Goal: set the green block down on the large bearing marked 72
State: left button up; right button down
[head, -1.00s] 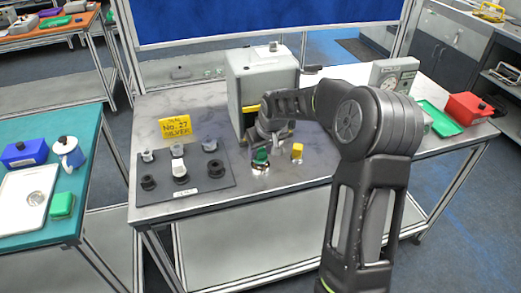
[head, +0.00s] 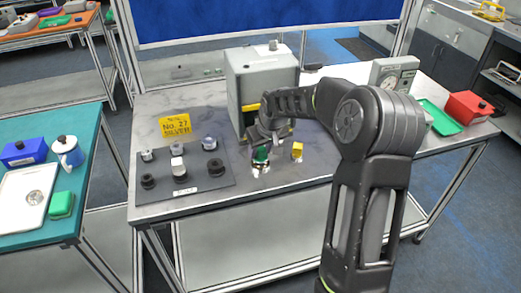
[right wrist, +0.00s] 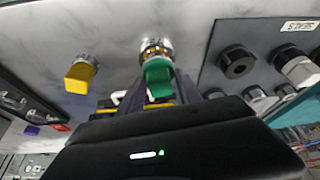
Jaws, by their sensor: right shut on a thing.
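The green block (head: 261,154) is in the jaws of my right gripper (head: 258,149), low over the front middle of the table. In the right wrist view the green block (right wrist: 158,76) sits between the two fingers. A shiny ring-shaped metal part (right wrist: 155,46), seemingly the large bearing, is right at the block's far end; it also shows just below the block in the head view (head: 259,168). I cannot tell whether block and bearing touch. The mark 72 is not readable. My left gripper is not in view.
A yellow block (head: 297,149) stands just right of the green one. A grey box machine (head: 262,80) stands behind the gripper.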

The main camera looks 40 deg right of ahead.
jog(key=shift+f+b, duration=1.1)
jog(key=shift+b, duration=0.1)
dwell(0.9)
jog(key=c, duration=0.7)
grip_release()
jog(key=shift+c, duration=0.2)
jog(key=shift+o, duration=0.3)
jog(key=shift+o, duration=1.3)
jog(key=shift+r+p, duration=2.25)
jog(key=shift+r, duration=1.5)
